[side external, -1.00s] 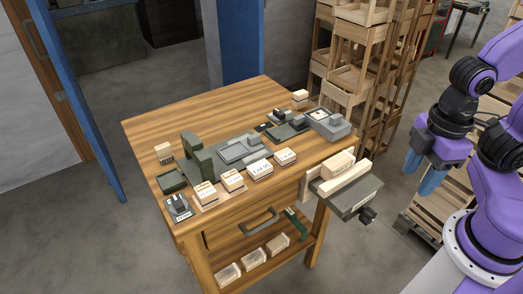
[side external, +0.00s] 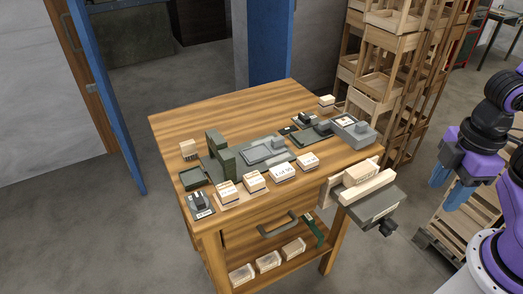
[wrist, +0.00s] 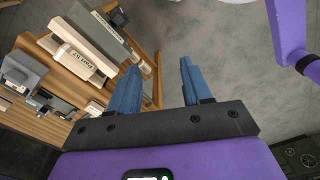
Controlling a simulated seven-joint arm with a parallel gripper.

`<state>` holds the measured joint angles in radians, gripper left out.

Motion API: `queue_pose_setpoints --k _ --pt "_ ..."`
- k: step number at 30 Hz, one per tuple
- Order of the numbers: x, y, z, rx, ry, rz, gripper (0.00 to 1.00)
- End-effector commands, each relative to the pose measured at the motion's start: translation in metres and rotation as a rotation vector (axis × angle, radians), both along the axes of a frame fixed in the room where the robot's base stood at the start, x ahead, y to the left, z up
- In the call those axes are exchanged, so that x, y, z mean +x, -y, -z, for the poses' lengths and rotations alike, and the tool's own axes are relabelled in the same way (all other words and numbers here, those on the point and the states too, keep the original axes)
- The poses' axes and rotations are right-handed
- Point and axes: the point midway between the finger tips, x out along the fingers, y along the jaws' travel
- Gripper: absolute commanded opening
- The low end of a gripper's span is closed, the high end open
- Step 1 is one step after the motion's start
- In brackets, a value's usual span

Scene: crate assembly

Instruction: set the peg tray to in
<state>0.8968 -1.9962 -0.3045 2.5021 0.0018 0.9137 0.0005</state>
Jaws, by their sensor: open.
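My gripper (side external: 445,172) hangs at the right of the side view, off the bench's right side and apart from everything on it. Its two blue fingers are spread and empty in the wrist view (wrist: 160,88). No part is clearly marked as the peg tray. A small dark green shallow tray (side external: 192,179) lies at the left of the bench top, by a green upright block (side external: 216,147). A grey plate with a raised rectangle (side external: 264,150) lies mid-bench. A darker tray-like plate (side external: 311,135) lies to its right. Their fine detail is too small to read.
The wooden bench (side external: 215,115) has free room at its back left. Several labelled blocks (side external: 284,173) line its front. A vise (side external: 368,202) with a pale block juts from the right side. A drawer handle (side external: 277,225) sticks out in front. Wooden racks (side external: 378,75) stand behind.

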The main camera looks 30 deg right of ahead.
Motion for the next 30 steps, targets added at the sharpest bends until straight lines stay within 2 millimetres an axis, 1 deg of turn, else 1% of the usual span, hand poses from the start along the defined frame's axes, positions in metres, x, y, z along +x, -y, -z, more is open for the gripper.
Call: queue_pose_setpoints --k 8,9,10,14,17,20,24,26,27,29,30 --pt "0.000 0.000 0.000 0.000 0.000 0.000 0.49" --pt "0.000 0.000 0.000 0.000 0.000 0.000 0.45" --pt "0.001 -0.001 0.000 0.000 0.000 0.000 0.45" --pt "0.013 -0.011 -0.005 -0.001 0.001 -0.011 0.45" --pt "0.036 -0.029 -0.014 -0.004 0.001 -0.037 0.45" --pt "0.069 -0.051 -0.025 -0.008 0.002 -0.072 0.45" --pt "0.118 -0.079 -0.037 -0.013 0.002 -0.127 0.45" --pt "0.140 -0.089 -0.041 -0.014 0.002 -0.150 0.45" --pt "0.155 -0.095 -0.043 -0.015 0.002 -0.165 0.45" --pt "0.177 -0.103 -0.046 -0.018 0.001 -0.189 0.45" --pt "0.192 -0.108 -0.048 -0.019 0.002 -0.203 0.45"
